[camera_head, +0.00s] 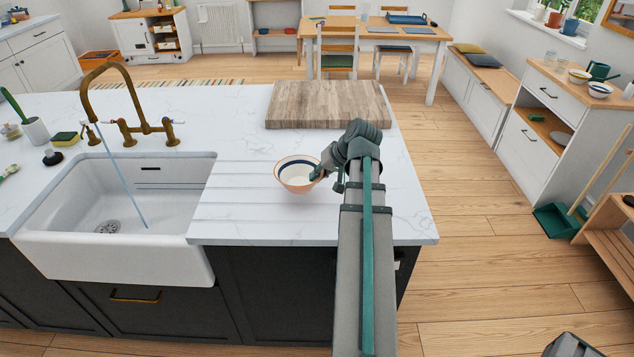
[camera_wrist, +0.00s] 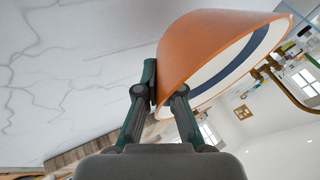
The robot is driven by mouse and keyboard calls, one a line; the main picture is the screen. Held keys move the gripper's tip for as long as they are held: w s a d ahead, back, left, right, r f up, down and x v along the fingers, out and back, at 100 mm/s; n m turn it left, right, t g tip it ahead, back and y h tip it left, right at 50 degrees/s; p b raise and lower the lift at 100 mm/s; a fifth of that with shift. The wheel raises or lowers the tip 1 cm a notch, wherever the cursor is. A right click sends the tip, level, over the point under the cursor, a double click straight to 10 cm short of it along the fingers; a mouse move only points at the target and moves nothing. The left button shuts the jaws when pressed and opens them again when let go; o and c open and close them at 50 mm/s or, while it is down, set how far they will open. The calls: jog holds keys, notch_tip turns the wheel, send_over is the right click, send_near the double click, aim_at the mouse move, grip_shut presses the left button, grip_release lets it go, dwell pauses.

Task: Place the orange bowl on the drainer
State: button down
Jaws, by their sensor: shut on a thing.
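The orange bowl (camera_head: 298,187) has a white inside and a dark blue band below its rim. My gripper (camera_head: 319,172) is shut on its right side in the head view, with the bowl's opening facing up. In the wrist view the bowl (camera_wrist: 195,50) shows its orange outer wall, and my gripper's fingers (camera_wrist: 167,88) pinch its wall near the rim. The drainer (camera_head: 235,205) is the grooved part of the white worktop right of the sink. The bowl is over or beside its right end; I cannot tell whether its base touches the worktop.
A white sink (camera_head: 120,200) with a brass tap (camera_head: 130,110) lies left of the drainer, a stream of water falling into it. A wooden board (camera_head: 330,104) lies behind the bowl. A yellow sponge (camera_head: 65,138) is far left. The worktop right of the bowl is clear.

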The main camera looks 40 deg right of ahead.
aim_at(317, 193)
jog(key=shift+w+d+f, duration=0.2)
jog(key=shift+w+f, duration=0.1)
jog(key=shift+f, duration=0.3)
jog(key=shift+f+p, duration=0.3)
jog(key=shift+f, duration=1.05)
jog(key=shift+f, duration=0.2)
jog(key=c, duration=1.3)
grip_release()
jog(key=shift+r, duration=0.15)
jog(key=b+v, duration=0.2)
jog(key=v, duration=1)
jog(key=shift+s+a, duration=0.1)
